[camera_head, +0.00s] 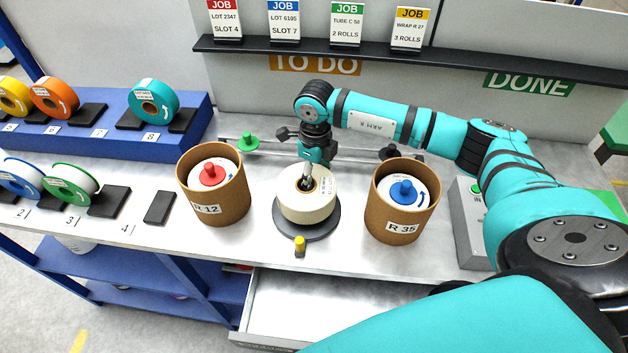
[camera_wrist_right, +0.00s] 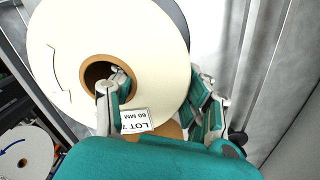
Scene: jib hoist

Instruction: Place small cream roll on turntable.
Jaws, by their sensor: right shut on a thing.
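The small cream roll (camera_head: 306,207) is level over the dark round turntable (camera_head: 309,234) in the head view. It looks about centred there, but I cannot tell whether it rests on the plate or hangs just above it. My right gripper (camera_head: 308,181) is shut on the roll from above. In the right wrist view the cream roll (camera_wrist_right: 155,45) fills the upper left, with a lot label on it. One finger of my right gripper (camera_wrist_right: 160,92) is in the brown core hole, and the other is outside the rim. My left gripper is not in view.
A cardboard tub marked R 12 (camera_head: 212,209) stands left of the turntable and one marked R 35 (camera_head: 397,226) stands right. A yellow-topped peg (camera_head: 299,246) is in front. Coloured rolls sit on a blue rack (camera_head: 192,127) at left. An open drawer (camera_head: 290,300) is below.

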